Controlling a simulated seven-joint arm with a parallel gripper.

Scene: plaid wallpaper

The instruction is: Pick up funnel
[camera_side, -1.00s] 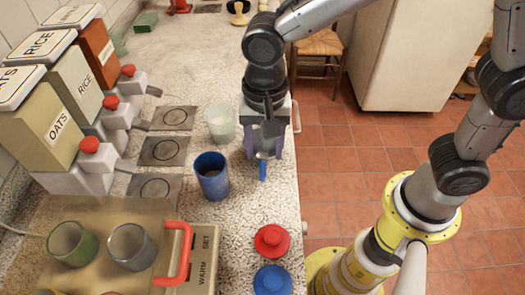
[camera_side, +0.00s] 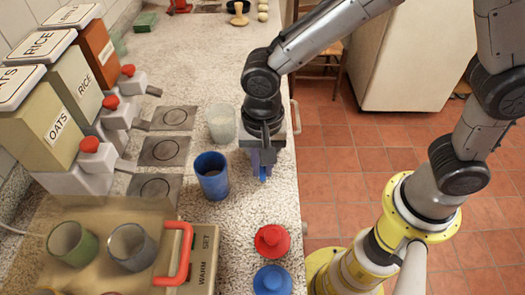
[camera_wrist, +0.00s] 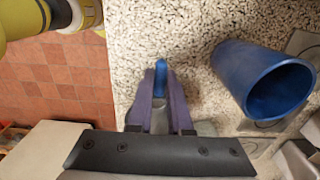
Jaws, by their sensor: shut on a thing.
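The funnel is mostly hidden between my gripper's fingers. Its blue end shows just past the fingertips in the side view (camera_side: 263,175) and in the wrist view (camera_wrist: 161,72), and a grey part lies between the fingers. My gripper (camera_wrist: 160,95), with purple fingers, points down at the counter and is shut on the funnel. In the side view my gripper (camera_side: 263,164) is low over the counter near its right edge. I cannot tell whether the funnel touches the counter.
A blue cup (camera_side: 211,178) stands close to the left of my gripper, and a pale translucent cup (camera_side: 221,125) behind it. A red-knobbed lid (camera_side: 271,242) and a blue one (camera_side: 272,281) lie in front. The counter drops off at right.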

